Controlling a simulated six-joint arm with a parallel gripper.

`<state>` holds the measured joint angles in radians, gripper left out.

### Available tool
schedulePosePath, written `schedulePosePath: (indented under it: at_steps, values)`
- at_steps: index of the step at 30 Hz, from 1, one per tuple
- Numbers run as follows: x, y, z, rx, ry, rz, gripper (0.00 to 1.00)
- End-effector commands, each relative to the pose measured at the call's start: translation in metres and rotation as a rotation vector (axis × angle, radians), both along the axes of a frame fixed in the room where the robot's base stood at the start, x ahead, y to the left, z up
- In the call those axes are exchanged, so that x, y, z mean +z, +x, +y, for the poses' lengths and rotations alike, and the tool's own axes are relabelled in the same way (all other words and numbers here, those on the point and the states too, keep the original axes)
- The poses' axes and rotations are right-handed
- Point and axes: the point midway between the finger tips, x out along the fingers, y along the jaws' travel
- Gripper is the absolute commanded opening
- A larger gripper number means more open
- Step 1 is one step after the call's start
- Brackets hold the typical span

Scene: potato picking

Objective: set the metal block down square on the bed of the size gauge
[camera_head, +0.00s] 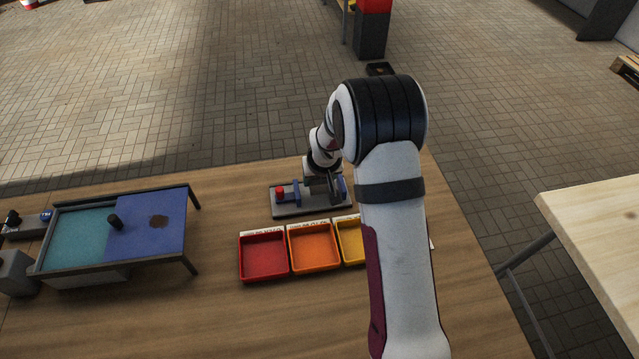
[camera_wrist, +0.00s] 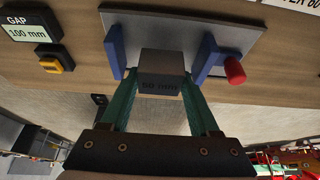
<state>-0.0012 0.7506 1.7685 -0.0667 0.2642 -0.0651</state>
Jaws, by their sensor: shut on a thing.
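The metal block (camera_wrist: 162,72) is a grey cube with a dark front face marked in mm, held between the green fingers of my gripper (camera_wrist: 160,88) in the wrist view. The size gauge (camera_wrist: 180,30) has a grey bed, two blue jaws and a red knob (camera_wrist: 235,71). The block shows between the blue jaws, apart from both; whether it touches the bed cannot be told. In the head view my gripper (camera_head: 322,186) is over the gauge bed (camera_head: 312,210), and the block is not clearly seen there.
A display (camera_wrist: 30,30) reads GAP 100 mm, with a yellow button (camera_wrist: 54,60) beside it. Red (camera_head: 263,279), orange (camera_head: 314,269) and yellow (camera_head: 350,262) trays stand in front of the gauge. A blue and teal raised panel (camera_head: 75,270) is at the left.

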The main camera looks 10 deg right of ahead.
Motion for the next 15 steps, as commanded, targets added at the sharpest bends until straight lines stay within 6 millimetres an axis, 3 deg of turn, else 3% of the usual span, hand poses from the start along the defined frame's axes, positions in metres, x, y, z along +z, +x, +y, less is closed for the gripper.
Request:
schedulePosePath:
  at_steps: [3, 14, 15]
  values:
    - [-0.019, 0.0, 0.0, -0.001, 0.0, 0.001, 0.0]
    - [-0.025, 0.0, 0.0, -0.001, 0.0, 0.001, 0.0]
    - [-0.024, 0.0, -0.001, -0.001, 0.0, 0.001, 0.69]
